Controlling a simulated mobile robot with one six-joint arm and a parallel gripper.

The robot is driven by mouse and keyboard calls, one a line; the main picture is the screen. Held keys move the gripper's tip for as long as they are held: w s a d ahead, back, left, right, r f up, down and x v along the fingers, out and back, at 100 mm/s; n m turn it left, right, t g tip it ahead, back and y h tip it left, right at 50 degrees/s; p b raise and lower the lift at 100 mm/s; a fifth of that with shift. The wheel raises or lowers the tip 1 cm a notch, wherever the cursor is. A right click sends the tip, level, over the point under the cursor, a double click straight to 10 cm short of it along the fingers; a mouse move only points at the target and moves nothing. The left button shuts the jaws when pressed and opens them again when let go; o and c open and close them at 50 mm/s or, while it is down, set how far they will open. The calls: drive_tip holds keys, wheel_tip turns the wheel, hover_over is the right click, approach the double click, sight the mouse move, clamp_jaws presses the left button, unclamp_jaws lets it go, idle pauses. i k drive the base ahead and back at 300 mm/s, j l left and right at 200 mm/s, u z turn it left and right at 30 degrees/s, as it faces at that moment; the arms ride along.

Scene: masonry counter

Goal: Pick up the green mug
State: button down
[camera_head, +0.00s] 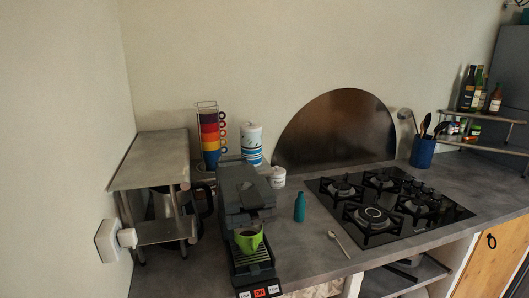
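The green mug (248,242) stands upright on the slatted drip tray of a dark grey coffee machine (243,193). Its rim is under the front of the machine's head, and its inside looks dark. I cannot tell whether anything is in it. Which way its handle points is too small to tell for sure. My gripper is not in view.
A teal bottle (300,207) and a spoon (339,243) are right of the machine, before the gas hob (389,207). A small white jar (278,177) stands close behind. A metal shelf (151,160) and stacked coloured cups (210,137) are at left.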

sight(248, 242)
drive_tip(key=i+l+u, duration=0.4)
drive_tip(key=l+u, duration=0.2)
drive_tip(key=i+l+u, duration=0.1)
drive_tip(key=l+u, duration=0.2)
drive_tip(key=l, duration=0.15)
drive_tip(key=i+l+u, duration=0.1)
drive_tip(key=l+u, duration=0.2)
drive_tip(key=l, duration=0.1)
